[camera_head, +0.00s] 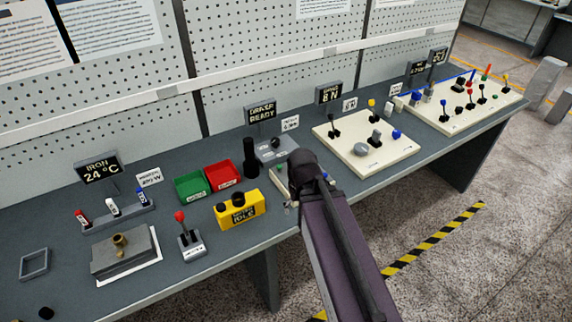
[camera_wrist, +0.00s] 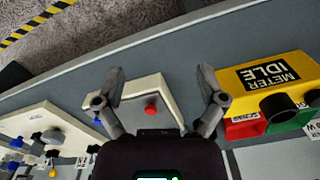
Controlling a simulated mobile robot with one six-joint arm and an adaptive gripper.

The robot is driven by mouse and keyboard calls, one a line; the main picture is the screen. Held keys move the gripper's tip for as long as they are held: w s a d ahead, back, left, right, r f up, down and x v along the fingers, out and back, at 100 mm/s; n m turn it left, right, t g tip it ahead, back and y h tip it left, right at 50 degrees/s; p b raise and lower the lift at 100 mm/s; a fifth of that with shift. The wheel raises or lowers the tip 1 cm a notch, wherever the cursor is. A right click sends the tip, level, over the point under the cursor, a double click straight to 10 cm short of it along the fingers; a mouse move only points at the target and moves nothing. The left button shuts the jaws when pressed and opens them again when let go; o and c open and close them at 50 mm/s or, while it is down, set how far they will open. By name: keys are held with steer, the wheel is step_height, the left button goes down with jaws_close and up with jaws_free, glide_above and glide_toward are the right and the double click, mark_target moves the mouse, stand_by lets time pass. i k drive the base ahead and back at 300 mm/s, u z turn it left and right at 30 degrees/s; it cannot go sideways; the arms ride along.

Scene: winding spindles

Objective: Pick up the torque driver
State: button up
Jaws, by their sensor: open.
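A dark upright cylinder (camera_head: 250,157), which looks like the torque driver, stands on the bench by the DRIVER READY display (camera_head: 261,111). I cannot make it out in the wrist view. My gripper (camera_wrist: 161,82) is open, with its two grey fingers apart above a pale box (camera_wrist: 148,88) with a red button (camera_wrist: 151,110). Nothing shows held between the fingers. In the head view my arm hides most of the gripper and of that box; the gripper is to the right of and nearer than the dark cylinder.
A yellow meter (camera_head: 239,210) stands beside my gripper, with red (camera_head: 223,175) and green (camera_head: 191,187) bins behind it. A grey box with a dial (camera_head: 277,149) is right of the cylinder. Pale boards with knobs (camera_head: 365,142) lie further right.

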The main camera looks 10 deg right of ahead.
mark_target(248, 145)
steer(key=u, duration=0.5)
steer(key=k, duration=0.95)
steer(key=z, duration=0.4)
steer(key=i, duration=0.5)
